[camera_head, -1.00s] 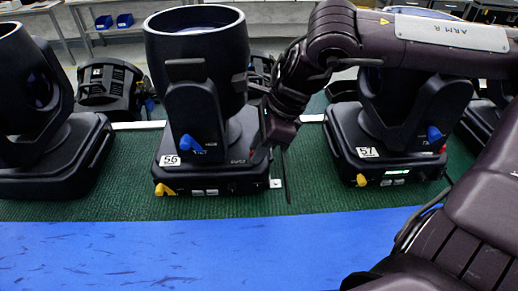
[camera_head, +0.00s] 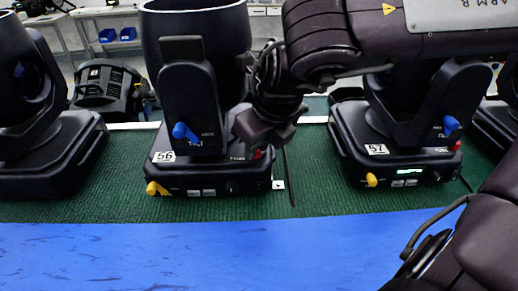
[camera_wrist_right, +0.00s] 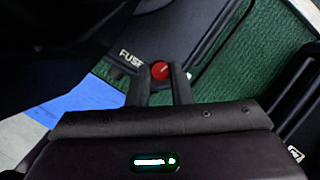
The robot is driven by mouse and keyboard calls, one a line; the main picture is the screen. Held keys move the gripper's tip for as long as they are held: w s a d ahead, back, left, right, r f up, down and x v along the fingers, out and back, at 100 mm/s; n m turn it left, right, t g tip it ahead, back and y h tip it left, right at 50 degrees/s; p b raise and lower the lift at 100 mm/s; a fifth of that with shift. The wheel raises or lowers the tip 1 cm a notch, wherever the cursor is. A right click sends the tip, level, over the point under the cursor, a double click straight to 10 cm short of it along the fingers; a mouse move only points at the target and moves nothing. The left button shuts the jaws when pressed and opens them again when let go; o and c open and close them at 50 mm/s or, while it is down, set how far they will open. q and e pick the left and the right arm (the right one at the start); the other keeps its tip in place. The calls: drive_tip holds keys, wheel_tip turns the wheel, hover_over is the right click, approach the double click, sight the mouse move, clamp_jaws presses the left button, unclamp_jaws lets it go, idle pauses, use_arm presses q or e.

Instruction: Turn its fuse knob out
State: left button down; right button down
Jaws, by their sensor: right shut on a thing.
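Moving-head light 56 (camera_head: 180,110) stands on the green mat, with a blue knob (camera_head: 184,132) on its yoke and a yellow knob (camera_head: 156,188) at its front left. Its red fuse knob (camera_head: 257,154) shows just below my right gripper (camera_head: 258,140). In the right wrist view the red knob (camera_wrist_right: 160,70), with a pale line on its face, lies between the tips of my right gripper (camera_wrist_right: 160,76), beside the printed word FUSE. The gripper is shut on the knob. My left gripper is not in view.
Light 57 (camera_head: 395,130), with a lit green display, stands to the right. Another light (camera_head: 45,150) stands at the left, and a black lamp (camera_head: 104,86) lies behind.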

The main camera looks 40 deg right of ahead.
drive_tip(key=shift+m+h+b, duration=0.5)
drive_tip(key=shift+m+b, duration=0.05)
drive_tip(key=shift+m, duration=0.65)
drive_tip(key=shift+a+r, duration=0.1)
drive_tip(key=c, duration=1.3)
unclamp_jaws()
drive_tip(key=v, duration=0.7)
drive_tip(key=shift+r, duration=0.35)
drive_tip(key=shift+c, duration=0.4)
